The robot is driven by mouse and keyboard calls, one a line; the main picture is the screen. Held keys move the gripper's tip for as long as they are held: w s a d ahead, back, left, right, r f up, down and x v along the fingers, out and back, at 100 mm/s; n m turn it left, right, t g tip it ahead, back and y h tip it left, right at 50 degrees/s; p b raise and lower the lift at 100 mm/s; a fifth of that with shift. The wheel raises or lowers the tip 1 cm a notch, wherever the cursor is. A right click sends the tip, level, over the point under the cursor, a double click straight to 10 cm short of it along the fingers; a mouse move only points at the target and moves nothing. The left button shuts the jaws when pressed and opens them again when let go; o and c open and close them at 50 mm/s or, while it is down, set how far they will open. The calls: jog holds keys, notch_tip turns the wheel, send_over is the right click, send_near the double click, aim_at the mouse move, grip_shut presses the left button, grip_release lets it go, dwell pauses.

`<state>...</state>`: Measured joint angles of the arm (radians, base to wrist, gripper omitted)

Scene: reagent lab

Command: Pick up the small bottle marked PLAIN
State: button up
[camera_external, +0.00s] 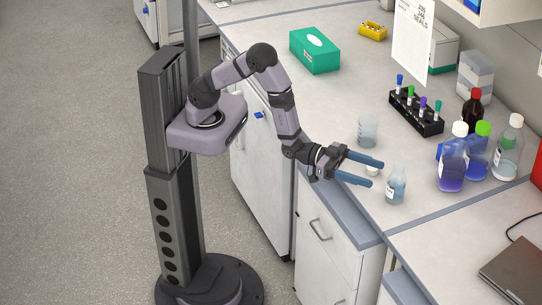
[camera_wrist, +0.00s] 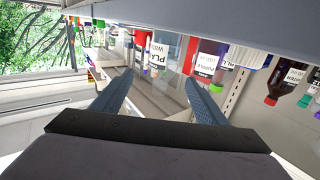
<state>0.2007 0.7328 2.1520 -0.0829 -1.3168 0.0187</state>
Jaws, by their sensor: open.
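A small clear bottle (camera_external: 396,187) with pale bluish contents and a light label stands upright near the front edge of the bench in the external view; I cannot read its label there. My gripper (camera_external: 375,173) is open, its two blue fingers pointing right, with the tips just left of the bottle and not around it. In the wrist view, a white label reading PLAIN (camera_wrist: 157,52) shows beyond and between the fingertips of my open gripper (camera_wrist: 159,77). The clear outline around that label is hard to make out.
A beaker (camera_external: 367,130) stands behind my gripper. Purple (camera_external: 452,168) and other reagent bottles stand to the right, with a black tube rack (camera_external: 416,112) behind. A label reading PURPLE (camera_wrist: 207,54) appears in the wrist view.

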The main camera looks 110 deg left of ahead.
aim_at(394, 176)
jog(key=shift+w+p, duration=0.3)
jog(key=shift+w, duration=0.65)
jog(key=shift+w+p, duration=0.4)
jog(key=shift+w, duration=0.1)
jog(key=w+p, duration=0.1)
jog(key=w, duration=0.1)
jog(key=shift+w, duration=0.35)
jog(key=shift+w+d+f+p, duration=0.1)
jog(key=shift+w+p, duration=0.3)
jog(key=shift+w, duration=0.35)
jog(key=shift+c, duration=0.3)
jog(key=c, duration=1.2)
jog(key=shift+r, duration=0.25)
jog(key=shift+r+b, duration=1.25)
jog(key=shift+r, duration=3.5)
